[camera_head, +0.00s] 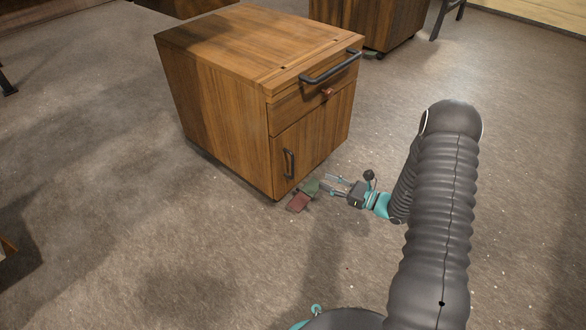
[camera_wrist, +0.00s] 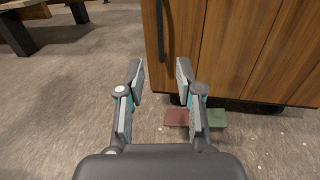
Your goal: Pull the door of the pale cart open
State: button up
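The nearest cart (camera_head: 215,100) is a brown wooden cabinet on wheels, with a drawer (camera_head: 290,113) above a door (camera_head: 325,130). The door looks closed in its frame. A dark vertical handle (camera_head: 288,163) sits at the door's left side. In the wrist view the handle (camera_wrist: 160,45) stands ahead, in line with the gap between my fingers. My gripper (camera_head: 325,184) is low in front of the cart, to the right of the handle. In the wrist view my gripper (camera_wrist: 160,74) is open and empty, its fingertips apart from the handle.
A red piece (camera_head: 299,202) and a green piece (camera_head: 310,187) lie on the floor by the cart's front corner. A dark bar (camera_head: 331,66) runs along the cart's top front. Another wooden cart (camera_head: 385,22) stands behind. The floor left of the cart is clear.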

aim_at(293, 176)
jog(key=x, duration=1.3)
jog(key=shift+w+a+b, duration=0.1)
jog(key=shift+a+b, duration=0.15)
jog(key=shift+b, duration=0.05)
grip_shut()
jog(key=shift+d, duration=0.1)
